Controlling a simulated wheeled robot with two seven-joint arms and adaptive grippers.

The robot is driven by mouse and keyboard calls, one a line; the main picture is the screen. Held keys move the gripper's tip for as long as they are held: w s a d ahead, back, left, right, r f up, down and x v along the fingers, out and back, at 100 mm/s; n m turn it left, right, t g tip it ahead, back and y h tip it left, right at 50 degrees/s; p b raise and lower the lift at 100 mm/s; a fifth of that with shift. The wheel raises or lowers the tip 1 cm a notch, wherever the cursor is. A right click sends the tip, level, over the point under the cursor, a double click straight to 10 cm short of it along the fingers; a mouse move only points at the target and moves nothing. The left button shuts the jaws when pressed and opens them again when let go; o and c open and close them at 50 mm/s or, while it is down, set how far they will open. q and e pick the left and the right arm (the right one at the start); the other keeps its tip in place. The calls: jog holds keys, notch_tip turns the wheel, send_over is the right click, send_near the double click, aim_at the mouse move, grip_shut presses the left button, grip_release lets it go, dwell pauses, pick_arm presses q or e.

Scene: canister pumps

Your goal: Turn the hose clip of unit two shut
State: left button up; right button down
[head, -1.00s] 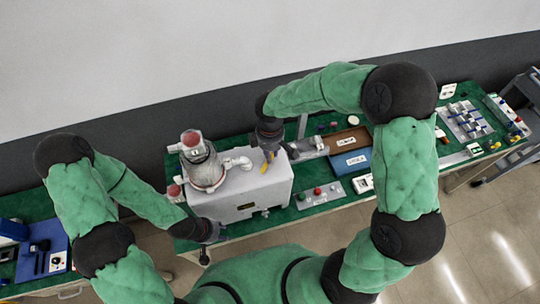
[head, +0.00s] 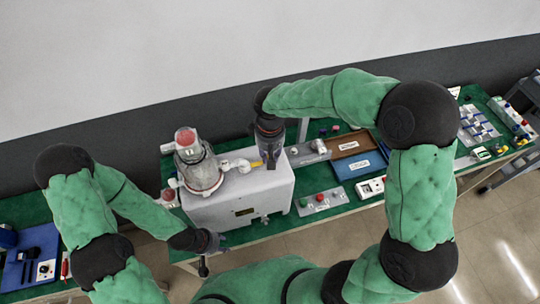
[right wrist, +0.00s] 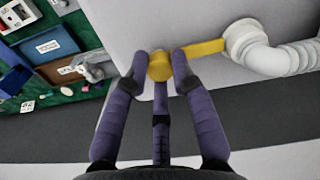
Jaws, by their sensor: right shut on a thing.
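The white pump unit (head: 240,207) stands on the green bench, with a clear canister (head: 198,172) and a white hose (head: 235,164) on top; I cannot read its number. The hose clip's yellow lever (right wrist: 205,47) runs from the hose fitting to a rounded yellow end (right wrist: 160,66). My right gripper (right wrist: 166,60) is shut on that yellow end; in the head view it points down over the unit's top. My left gripper (head: 209,243) is at the bench's front edge, left of the unit's front; its fingers are too small to tell open from shut.
A blue station (head: 30,256) stands at far left.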

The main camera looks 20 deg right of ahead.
jog(key=shift+m, duration=0.3)
dwell(0.4)
jog(key=c, duration=1)
grip_release()
jog(key=shift+c, duration=0.2)
notch_tip(320, 180, up, 12)
